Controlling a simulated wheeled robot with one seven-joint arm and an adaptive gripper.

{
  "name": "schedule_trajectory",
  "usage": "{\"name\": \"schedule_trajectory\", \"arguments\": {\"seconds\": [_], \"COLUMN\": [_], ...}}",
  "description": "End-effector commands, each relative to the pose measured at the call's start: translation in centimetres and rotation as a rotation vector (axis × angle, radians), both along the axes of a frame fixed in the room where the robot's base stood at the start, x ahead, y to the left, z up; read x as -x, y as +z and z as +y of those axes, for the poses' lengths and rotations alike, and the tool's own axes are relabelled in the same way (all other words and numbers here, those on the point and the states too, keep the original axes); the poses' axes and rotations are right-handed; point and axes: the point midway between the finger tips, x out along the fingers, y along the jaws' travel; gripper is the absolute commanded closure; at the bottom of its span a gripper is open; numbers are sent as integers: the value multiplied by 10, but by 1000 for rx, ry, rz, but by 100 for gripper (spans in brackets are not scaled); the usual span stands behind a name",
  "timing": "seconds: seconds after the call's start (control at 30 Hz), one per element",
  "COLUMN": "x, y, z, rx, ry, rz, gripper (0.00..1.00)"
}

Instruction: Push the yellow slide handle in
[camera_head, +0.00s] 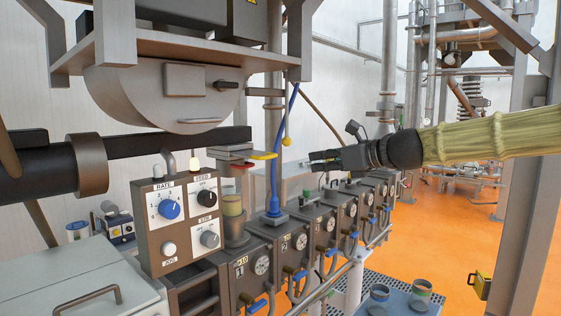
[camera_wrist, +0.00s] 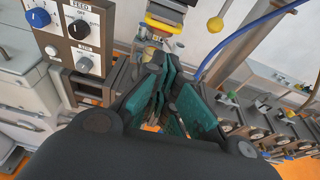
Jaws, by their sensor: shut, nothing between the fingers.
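The yellow slide handle (camera_head: 262,155) is a flat yellow tab at the right end of a grey slide plate (camera_head: 229,153), above the glass-sided neck of the machine. The handle also shows in the wrist view (camera_wrist: 163,25), at the top, beyond my fingers. My gripper (camera_head: 312,161) is to the right of the handle with a clear gap, fingers pointing left towards it. In the wrist view the teal-padded fingers (camera_wrist: 172,72) are shut and hold nothing. Neither finger touches the handle.
A yellow ball (camera_head: 286,141) hangs on a cord beside a blue hose (camera_head: 274,180), between handle and gripper in the head view. A control box with knobs (camera_head: 181,220) stands left. A row of numbered barrel boxes (camera_head: 293,243) runs below.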

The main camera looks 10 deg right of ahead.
Motion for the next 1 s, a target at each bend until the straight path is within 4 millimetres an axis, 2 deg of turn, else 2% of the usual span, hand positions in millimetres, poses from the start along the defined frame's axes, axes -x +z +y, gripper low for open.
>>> {"name": "schedule_trajectory", "arguments": {"seconds": [0.13, 0.57, 1.0], "x": [3, 1, -29], "y": [16, 15, 8], "z": [-3, -1, 21], "rx": [-34, -35, -36], "ry": [0, 1, -1], "rz": [-6, -6, -4], "gripper": [100, 100, 100]}}
